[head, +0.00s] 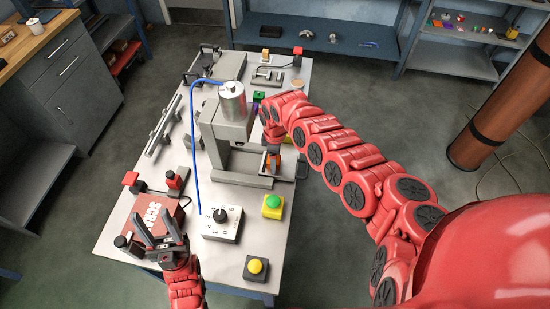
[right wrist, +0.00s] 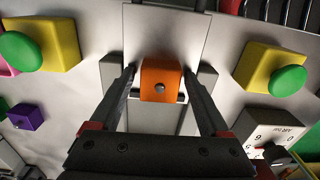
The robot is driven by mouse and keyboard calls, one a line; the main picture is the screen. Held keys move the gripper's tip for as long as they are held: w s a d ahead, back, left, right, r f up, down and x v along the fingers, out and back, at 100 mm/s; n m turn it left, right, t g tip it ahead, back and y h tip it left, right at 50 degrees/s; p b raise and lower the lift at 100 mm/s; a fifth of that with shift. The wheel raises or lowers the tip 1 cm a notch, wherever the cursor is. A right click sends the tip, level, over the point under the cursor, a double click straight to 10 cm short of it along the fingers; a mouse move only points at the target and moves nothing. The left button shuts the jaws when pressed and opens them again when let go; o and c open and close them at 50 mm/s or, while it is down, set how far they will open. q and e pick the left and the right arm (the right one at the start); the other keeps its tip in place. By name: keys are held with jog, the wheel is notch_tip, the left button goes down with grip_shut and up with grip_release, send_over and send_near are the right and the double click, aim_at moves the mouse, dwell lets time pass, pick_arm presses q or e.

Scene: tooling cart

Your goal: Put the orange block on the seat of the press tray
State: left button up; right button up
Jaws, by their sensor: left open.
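The orange block (right wrist: 160,78) shows upright between the fingers of my right gripper (right wrist: 159,72) in the right wrist view. Narrow gaps show between the block and the fingers, which look open around it. In the head view the right gripper (head: 272,155) is at the right end of the press tray (head: 238,178), and a bit of the orange block (head: 265,163) shows there. The seat is hidden under block and gripper, so I cannot tell whether the block rests in it. My left gripper (head: 158,222) is open and empty over a red box (head: 160,214) at the front left.
The grey press (head: 228,125) with its metal cylinder stands behind the tray. A green button (head: 272,205), a yellow button (head: 256,266) and a dial box (head: 221,222) stand in front. A blue cable (head: 196,150) runs along the left. Clear tabletop lies between them.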

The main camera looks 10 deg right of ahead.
jog(key=shift+r, duration=0.2)
notch_tip(320, 180, up, 12)
jog(key=b, duration=0.3)
jog(key=shift+b, duration=0.3)
jog(key=shift+s+f, duration=0.1)
dwell(0.3)
